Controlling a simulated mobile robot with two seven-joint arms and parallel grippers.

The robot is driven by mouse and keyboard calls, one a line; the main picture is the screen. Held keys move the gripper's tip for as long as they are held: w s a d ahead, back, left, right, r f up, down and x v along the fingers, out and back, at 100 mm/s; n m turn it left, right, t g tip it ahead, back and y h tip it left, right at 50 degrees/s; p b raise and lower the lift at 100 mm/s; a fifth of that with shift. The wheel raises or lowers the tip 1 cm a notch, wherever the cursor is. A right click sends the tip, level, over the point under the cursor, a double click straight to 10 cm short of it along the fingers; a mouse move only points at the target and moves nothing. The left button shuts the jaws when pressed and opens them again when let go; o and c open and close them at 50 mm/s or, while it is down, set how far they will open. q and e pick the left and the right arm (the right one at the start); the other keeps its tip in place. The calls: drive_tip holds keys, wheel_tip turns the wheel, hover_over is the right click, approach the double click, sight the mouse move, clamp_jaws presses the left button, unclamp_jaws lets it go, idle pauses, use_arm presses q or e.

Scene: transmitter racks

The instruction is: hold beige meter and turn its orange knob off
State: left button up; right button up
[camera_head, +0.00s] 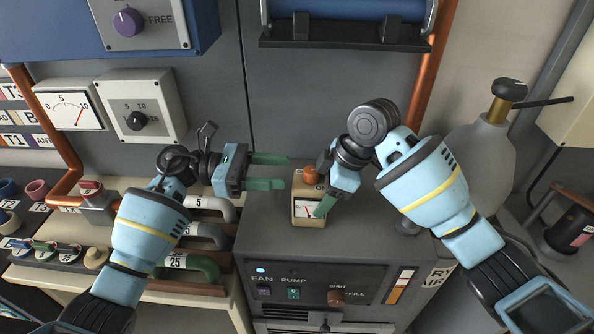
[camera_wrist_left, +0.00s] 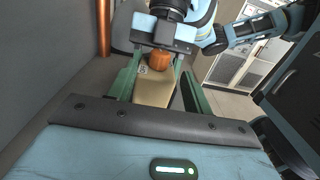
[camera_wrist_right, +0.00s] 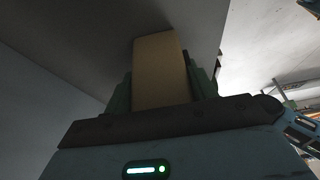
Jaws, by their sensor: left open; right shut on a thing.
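The beige meter (camera_head: 309,219) is upright above the front of the grey cabinet top, its dial facing the head camera. I cannot tell whether it touches the cabinet. My right gripper (camera_head: 318,205) is shut on the meter, with a green finger across the dial's right side. The right wrist view shows the meter's plain beige side (camera_wrist_right: 160,70) between the fingers. My left gripper (camera_head: 286,172) is open, just left of the knob.
Handles (camera_head: 205,235) stick out at the left. A grey bottle (camera_head: 478,150) with a brass neck stands at the right. The cabinet top behind the meter is bare.

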sight(304, 176)
use_arm(q)
drive_tip(key=shift+d, duration=2.35)
drive_tip(key=c, duration=1)
drive_tip(key=shift+s+t, duration=0.1)
drive_tip(key=shift+t, duration=0.2)
drive_tip(key=n+t, duration=0.2)
drive_tip(key=t, duration=0.1)
drive_tip(key=shift+s+f+n+t+y, duration=0.1)
drive_tip(key=shift+s+n+t+y, duration=0.2)
drive_tip(key=shift+n+t, duration=0.1)
drive_tip(key=shift+s+d+n+t+y, duration=0.15)
drive_tip(key=shift+n+t+y, duration=0.25)
drive_tip(key=shift+n+t, duration=0.45)
drive_tip(key=shift+s+a+n+t+y, duration=0.1)
drive_tip(key=shift+n+t+y, duration=0.4)
drive_tip(key=shift+t, duration=0.65)
drive_tip(key=shift+d+n+t, duration=0.1)
drive_tip(key=shift+n+t, duration=0.25)
drive_tip(key=shift+t, duration=0.05)
